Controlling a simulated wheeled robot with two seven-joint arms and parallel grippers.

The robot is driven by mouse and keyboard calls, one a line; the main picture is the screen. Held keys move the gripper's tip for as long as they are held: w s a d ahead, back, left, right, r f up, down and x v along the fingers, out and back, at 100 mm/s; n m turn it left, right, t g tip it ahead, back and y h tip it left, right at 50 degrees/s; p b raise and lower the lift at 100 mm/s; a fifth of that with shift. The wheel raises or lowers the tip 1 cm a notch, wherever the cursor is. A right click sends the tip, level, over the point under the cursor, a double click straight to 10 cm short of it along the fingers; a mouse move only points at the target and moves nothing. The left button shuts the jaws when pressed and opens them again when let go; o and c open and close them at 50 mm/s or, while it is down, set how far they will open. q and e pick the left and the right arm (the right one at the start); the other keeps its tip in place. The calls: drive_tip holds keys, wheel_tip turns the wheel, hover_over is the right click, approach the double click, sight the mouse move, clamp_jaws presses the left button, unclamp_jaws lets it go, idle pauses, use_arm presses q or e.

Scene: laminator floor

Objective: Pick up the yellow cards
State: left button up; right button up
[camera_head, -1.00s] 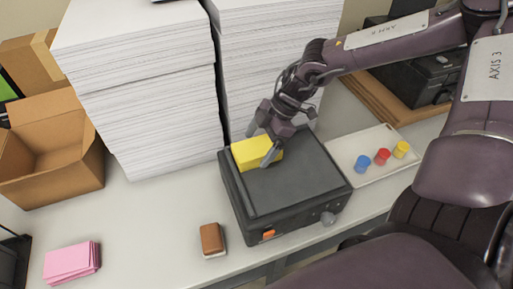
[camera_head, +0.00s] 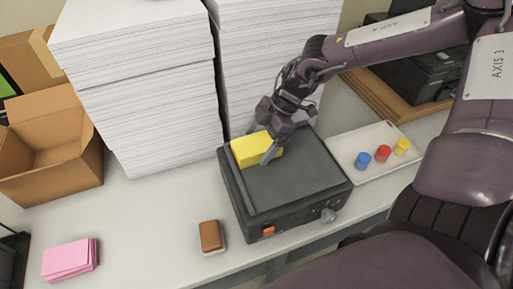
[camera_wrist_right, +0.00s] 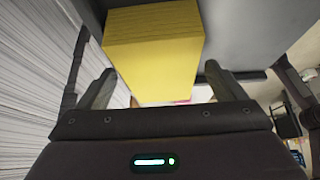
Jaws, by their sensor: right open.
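A stack of yellow cards (camera_head: 256,148) lies on top of the black laminator (camera_head: 305,173), at its back left. In the right wrist view the yellow cards (camera_wrist_right: 155,50) show large, between the open fingers and with a gap to each side. My right gripper (camera_head: 262,146) is open at the stack, with one finger at its far left end and the other in front of its right end. I cannot tell whether either finger touches the cards. My left gripper is not in view.
Tall stacks of white paper (camera_head: 140,85) stand behind the laminator. A white tray (camera_head: 350,145) with blue, red and yellow caps is on the right. A brown block (camera_head: 211,236), pink cards (camera_head: 70,260) and an open cardboard box (camera_head: 50,160) are on the left.

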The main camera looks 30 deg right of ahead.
drive_tip(key=c, duration=1.2)
drive_tip(key=shift+c, duration=0.3)
drive_tip(key=shift+r, duration=0.1)
